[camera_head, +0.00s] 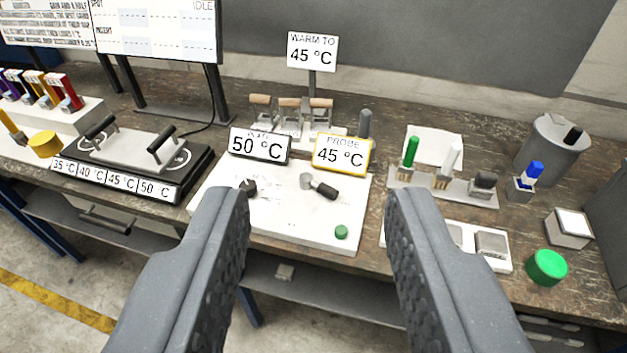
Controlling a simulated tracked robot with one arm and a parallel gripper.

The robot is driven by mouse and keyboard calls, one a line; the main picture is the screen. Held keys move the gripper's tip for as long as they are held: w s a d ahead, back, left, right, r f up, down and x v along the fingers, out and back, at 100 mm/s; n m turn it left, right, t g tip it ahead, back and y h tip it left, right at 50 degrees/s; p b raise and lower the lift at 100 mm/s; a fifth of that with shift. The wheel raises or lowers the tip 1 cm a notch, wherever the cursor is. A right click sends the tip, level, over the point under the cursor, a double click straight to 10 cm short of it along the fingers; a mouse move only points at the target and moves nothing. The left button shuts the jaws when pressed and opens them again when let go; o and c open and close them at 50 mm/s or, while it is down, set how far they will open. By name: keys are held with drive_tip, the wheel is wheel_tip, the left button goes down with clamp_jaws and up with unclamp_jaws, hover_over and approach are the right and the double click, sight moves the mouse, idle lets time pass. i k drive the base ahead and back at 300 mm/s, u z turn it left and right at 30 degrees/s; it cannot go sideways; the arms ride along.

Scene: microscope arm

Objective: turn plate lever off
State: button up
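A white control panel (290,235) lies on the bench, in the middle of the view. A lever (320,187) with a grey hub and a black handle sits on it, the handle pointing down and to the right. I take it for the plate lever; no readable label shows. A small black knob (248,187) is to its left and a green button (341,232) below it. My gripper (315,192) is wide open and empty. Its fingers frame the panel in the picture, one on each side, and appear nearer the camera than the lever.
Behind the panel stand a 50 °C display (260,145), a yellow-framed PROBE 45 °C display (342,153) and a WARM TO 45 °C sign (312,50). A black-based plate unit (190,180) is left. Vial racks (440,187) and a green cap (546,267) are right.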

sight(307, 182)
drive_tip(key=i, duration=1)
